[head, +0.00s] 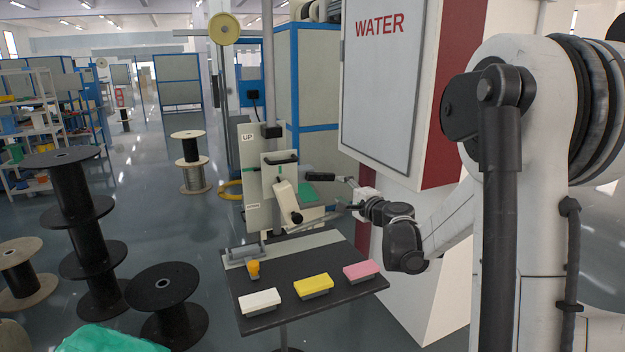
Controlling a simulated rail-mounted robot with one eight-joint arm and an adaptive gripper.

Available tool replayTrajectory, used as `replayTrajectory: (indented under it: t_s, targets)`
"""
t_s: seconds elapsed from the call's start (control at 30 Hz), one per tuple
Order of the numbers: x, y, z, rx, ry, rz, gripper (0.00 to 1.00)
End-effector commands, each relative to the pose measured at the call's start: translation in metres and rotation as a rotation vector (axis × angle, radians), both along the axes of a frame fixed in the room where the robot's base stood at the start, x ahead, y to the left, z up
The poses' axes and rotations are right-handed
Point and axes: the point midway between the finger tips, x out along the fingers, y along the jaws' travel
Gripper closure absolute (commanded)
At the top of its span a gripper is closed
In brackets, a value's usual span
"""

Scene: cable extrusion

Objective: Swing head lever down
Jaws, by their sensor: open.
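The machine head (281,172) is mounted on a pale upright panel (250,180) behind the dark table. An "UP" label (247,137) is at the panel's top, and a smaller, unreadable label sits lower down. Whether a finger touches the lever is too small to tell.
The dark table (345,296) carries a white block (260,300), a yellow block (313,284), a pink block (358,271) and a small orange item (253,268). A "WATER" cabinet (385,85) stands close behind my arm. Black spools (168,300) stand at left.

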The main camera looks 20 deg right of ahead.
Motion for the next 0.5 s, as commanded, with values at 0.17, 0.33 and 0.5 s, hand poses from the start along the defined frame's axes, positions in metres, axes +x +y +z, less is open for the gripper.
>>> replayTrajectory:
  t_s: [0.17, 0.33, 0.5]
  targets:
    - [0.01, -0.037, -0.019, 0.094, -0.045, -0.059, 0.59]
    - [0.015, -0.047, -0.023, 0.124, -0.058, -0.075, 0.59]
    - [0.033, -0.046, -0.022, 0.124, -0.058, -0.074, 0.59]
